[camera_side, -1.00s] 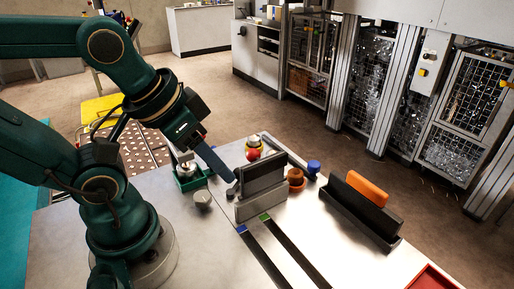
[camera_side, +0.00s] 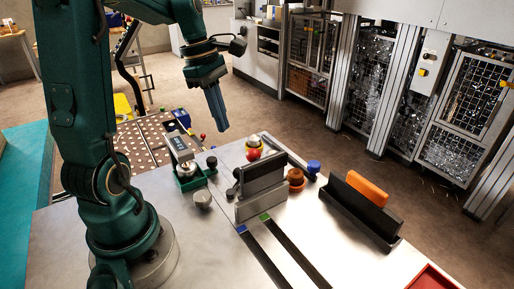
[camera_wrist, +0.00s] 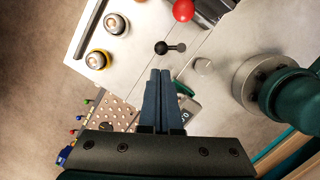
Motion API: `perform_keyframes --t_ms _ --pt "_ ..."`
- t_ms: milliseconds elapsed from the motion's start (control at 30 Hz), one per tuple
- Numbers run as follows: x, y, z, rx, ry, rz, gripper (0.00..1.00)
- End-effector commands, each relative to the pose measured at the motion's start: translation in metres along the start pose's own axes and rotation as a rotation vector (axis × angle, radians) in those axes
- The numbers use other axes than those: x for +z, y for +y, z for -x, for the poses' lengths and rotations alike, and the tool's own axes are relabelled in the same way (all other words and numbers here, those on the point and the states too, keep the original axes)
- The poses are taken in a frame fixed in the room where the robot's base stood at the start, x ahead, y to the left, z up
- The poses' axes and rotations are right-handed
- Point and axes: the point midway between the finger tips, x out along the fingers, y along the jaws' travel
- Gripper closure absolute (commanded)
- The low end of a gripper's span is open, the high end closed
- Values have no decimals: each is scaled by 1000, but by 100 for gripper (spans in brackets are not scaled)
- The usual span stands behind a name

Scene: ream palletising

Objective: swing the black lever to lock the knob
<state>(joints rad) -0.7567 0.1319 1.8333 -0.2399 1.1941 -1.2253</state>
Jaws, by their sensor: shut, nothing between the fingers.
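A small black lever with a round ball end (camera_side: 212,162) stands on the metal table beside the green holder. It also shows in the wrist view (camera_wrist: 172,47), where its ball and short rod lie just ahead of my fingertips. A low grey metal knob (camera_side: 202,199) sits nearer my base, and it also shows in the wrist view (camera_wrist: 203,66), apart from the lever. My gripper (camera_side: 220,128) is shut and empty, pointing down well above the table. Its blue-grey fingers (camera_wrist: 160,73) touch nothing. I cannot tell which knob the lever locks.
A red ball (camera_side: 252,155) is beside an upright grey plate (camera_side: 262,200). A green holder (camera_side: 188,182) with a display device stands left of the lever. A black rack (camera_side: 360,213) with an orange block (camera_side: 367,188) is at the right.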

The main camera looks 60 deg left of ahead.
Motion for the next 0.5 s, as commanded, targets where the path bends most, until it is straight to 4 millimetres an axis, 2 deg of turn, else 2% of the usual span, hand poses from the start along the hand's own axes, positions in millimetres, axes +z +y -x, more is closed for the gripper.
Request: perform_keyframes --t_ms 33,167,500 --pt "-10 2 -4 -12 -5 37 100" --pt "-23 1 -9 -31 -11 86 100" --pt "-25 1 -8 -29 -10 92 100"
